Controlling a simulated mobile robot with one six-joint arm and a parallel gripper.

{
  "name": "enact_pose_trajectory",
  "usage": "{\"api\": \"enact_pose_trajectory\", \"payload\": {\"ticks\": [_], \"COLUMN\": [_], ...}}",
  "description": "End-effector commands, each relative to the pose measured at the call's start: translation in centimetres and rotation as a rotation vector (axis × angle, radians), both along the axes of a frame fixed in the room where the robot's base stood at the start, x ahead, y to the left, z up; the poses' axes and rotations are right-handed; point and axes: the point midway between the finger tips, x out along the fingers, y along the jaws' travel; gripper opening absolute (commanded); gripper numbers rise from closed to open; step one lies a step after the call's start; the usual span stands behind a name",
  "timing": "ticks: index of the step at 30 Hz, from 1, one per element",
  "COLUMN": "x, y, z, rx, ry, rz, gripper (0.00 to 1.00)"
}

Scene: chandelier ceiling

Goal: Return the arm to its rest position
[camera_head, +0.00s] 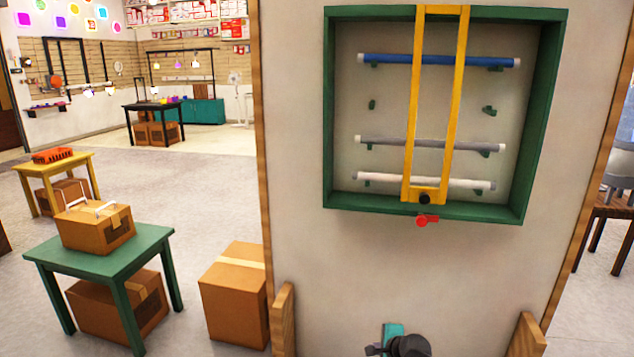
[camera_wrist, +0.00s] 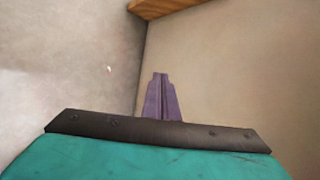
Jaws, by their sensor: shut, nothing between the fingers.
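My gripper (camera_wrist: 160,77) shows in the wrist view as a purple pair of fingers closed together, with nothing between them. Behind them are a dark bar and a teal body. The fingers point toward a plain beige surface and a corner line where it meets a paler surface. In the head view, a teal and dark grey part of my arm (camera_head: 408,346) shows at the bottom edge, low in front of the beige panel (camera_head: 400,270). The rest of the arm is out of the picture.
A green frame (camera_head: 331,110) on the panel holds blue, grey and white rods behind a yellow bracket (camera_head: 460,60). A red knob (camera_head: 422,221) sits below. A wooden edge (camera_wrist: 165,5) tops the wrist view. Left are a green table (camera_head: 120,250) and a cardboard box (camera_head: 235,300).

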Motion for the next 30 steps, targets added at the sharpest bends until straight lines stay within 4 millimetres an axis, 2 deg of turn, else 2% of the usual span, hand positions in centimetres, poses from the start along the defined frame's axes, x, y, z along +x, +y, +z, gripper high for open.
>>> {"api": "enact_pose_trajectory", "payload": {"ticks": [8,17,23,30], "x": [-5.6,-13.1,-19.0,-26.9], "y": [2.1,3.7,4.2,4.2], "z": [-5.9,-11.7,-15.0,-18.2], "rx": [-0.088,-0.184,-0.244,-0.309], "ry": [0.156,0.320,0.430,0.563], "rz": [0.148,0.349,0.510,0.750], "gripper": [0.00,0.00,0.00,0.00]}}
